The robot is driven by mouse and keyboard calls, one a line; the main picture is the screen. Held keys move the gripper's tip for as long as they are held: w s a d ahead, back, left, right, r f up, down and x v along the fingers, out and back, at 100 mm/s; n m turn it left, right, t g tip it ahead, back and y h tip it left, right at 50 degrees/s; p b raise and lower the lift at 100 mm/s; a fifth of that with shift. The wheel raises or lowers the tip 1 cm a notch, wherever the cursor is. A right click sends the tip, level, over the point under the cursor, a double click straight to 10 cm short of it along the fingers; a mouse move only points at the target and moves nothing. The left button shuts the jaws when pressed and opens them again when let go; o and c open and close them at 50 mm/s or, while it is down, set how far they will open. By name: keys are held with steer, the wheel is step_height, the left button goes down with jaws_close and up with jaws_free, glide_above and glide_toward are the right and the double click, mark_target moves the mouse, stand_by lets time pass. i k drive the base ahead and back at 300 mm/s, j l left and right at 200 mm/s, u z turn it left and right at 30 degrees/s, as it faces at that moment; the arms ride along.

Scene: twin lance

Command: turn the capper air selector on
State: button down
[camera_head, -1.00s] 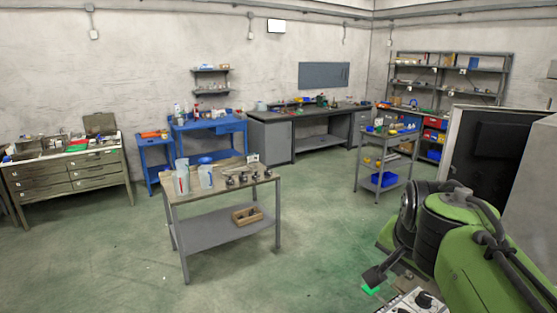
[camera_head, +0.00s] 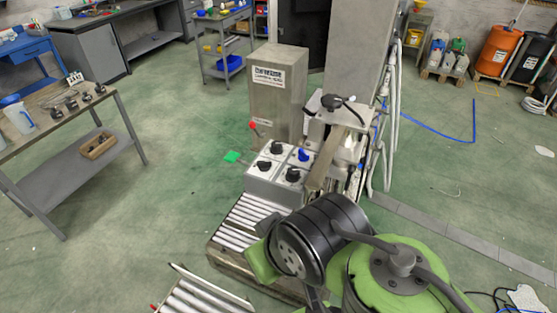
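A grey control box (camera_head: 270,188) stands beside the roller conveyor in the middle of the head view. On its top are black selector knobs, one at the back (camera_head: 277,148), one at the left (camera_head: 264,166) and one at the front (camera_head: 292,175), plus a blue knob (camera_head: 303,155). Labels are too small to read, so I cannot tell which is the capper air selector or how it is set. My green and black arm is in front of the box, at the lower right. My gripper is not in view.
A roller conveyor (camera_head: 238,222) lies left of my arm. A grey cabinet with a sign (camera_head: 277,98) stands behind the box, with a red-ball lever (camera_head: 253,125) nearby. White hoses (camera_head: 388,120) hang to the right.

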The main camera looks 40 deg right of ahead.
mark_target(303, 157)
steer(key=k+l+u, duration=0.1)
steer(key=l+u, duration=0.3)
steer(key=k+l+u, duration=0.2)
steer(key=l+u, duration=0.2)
steer(key=k+l+u, duration=0.2)
steer(key=u, duration=0.25)
